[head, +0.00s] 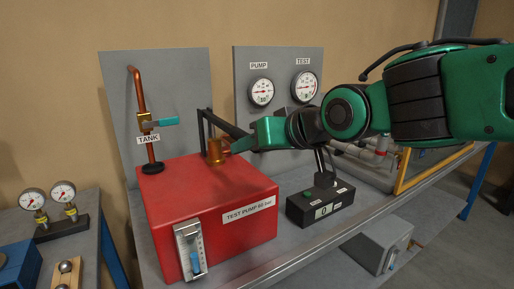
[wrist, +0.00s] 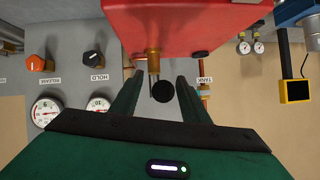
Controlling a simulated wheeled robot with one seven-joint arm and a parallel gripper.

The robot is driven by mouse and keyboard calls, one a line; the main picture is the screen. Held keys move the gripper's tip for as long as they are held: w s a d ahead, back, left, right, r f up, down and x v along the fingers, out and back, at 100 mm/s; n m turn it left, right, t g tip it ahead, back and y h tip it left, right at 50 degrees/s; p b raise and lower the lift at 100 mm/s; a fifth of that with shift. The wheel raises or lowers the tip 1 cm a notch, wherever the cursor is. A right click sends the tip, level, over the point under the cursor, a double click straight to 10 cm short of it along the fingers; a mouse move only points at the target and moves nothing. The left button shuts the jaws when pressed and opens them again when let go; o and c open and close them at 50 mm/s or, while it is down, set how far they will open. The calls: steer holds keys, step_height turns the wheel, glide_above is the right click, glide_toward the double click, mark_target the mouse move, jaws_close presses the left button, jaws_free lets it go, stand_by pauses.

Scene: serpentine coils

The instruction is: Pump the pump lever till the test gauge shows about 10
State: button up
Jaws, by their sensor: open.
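The red test pump box (head: 212,205) has a brass cylinder (head: 214,152) on top. The dark pump lever (head: 222,124) runs from its upright towards my gripper (head: 238,143), which hides its far end. In the wrist view my gripper (wrist: 159,78) is open, with the lever's round black end (wrist: 163,92) between its fingers and a gap on both sides. The test gauge (head: 305,86) and pump gauge (head: 261,92) are on a grey panel. Both red needles point roughly left; the scale figures are too small to read.
A tank valve with a teal handle (head: 163,122) sits on a copper pipe left of the lever. A black counter box (head: 321,207) showing 0 stands right of the pump. Orange (wrist: 37,63) and black (wrist: 93,58) knobs show in the wrist view. Two small gauges stand far left.

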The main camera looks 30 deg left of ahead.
steer(key=v, duration=1)
steer(key=shift+d, duration=0.35)
stand_by(0.8)
